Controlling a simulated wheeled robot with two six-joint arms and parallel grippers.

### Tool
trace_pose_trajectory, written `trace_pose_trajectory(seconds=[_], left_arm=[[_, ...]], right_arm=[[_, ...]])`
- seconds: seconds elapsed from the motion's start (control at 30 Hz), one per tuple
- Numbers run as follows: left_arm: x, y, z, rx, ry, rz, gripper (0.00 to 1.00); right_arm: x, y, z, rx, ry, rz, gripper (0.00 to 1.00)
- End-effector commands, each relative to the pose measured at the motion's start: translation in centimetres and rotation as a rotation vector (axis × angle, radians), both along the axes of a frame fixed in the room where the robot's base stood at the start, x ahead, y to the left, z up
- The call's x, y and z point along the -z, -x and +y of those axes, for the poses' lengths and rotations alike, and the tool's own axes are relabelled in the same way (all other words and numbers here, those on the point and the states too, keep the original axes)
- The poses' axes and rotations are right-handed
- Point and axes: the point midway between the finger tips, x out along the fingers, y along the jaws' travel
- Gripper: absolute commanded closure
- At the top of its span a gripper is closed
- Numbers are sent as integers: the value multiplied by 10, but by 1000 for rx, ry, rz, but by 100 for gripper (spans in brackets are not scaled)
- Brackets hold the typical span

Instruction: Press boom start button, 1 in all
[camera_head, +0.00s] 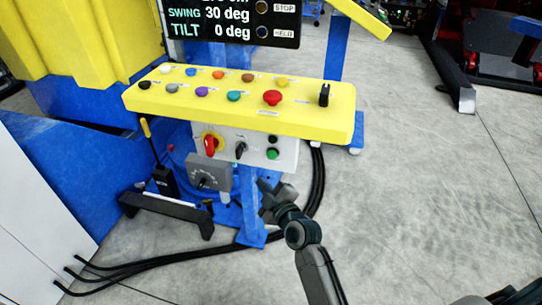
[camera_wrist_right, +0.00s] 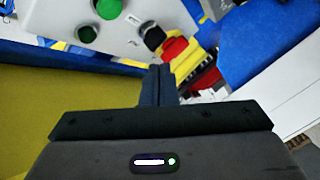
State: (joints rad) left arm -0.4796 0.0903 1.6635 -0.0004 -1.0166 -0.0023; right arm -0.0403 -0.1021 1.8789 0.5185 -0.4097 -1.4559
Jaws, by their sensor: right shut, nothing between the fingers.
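The control box (camera_head: 224,148) under the yellow panel has a green button (camera_head: 272,154) with a darker round button (camera_head: 272,139) above it. Their labels are too small to read, so I cannot tell which one is boom start. In the right wrist view the green button (camera_wrist_right: 108,8) and the dark green one (camera_wrist_right: 87,34) show at the upper left. My right gripper (camera_head: 265,187) is shut and empty, below the buttons in the picture and apart from them. Its fingertips (camera_wrist_right: 159,72) also show in the wrist view. My left gripper is not in view.
The yellow panel (camera_head: 150,104) juts out above the box, with several coloured buttons, a red mushroom button (camera_head: 272,97) and a black lever (camera_head: 324,95). A red rotary switch (camera_head: 210,144) and black knob (camera_head: 240,149) sit left of the green button. Black cables (camera_head: 318,180) hang at right.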

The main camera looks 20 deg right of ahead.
Motion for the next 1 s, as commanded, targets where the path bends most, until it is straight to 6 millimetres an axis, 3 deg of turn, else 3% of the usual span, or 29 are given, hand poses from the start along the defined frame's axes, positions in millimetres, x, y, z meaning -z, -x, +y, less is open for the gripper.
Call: trace_pose_trajectory(seconds=[0.13, 0.23, 0.47, 0.73, 1.0], left_arm=[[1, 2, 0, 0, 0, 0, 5], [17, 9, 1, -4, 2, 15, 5], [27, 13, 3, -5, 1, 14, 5], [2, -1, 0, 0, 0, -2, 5], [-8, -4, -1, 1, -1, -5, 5]], right_arm=[[-2, -10, -7, 1, 2, -1, 100], [-2, -21, -14, 0, 3, -1, 100], [-2, -50, -34, 1, 3, -1, 100], [2, -67, -45, -1, 1, 1, 100], [0, -72, -49, 1, -1, 1, 100]])
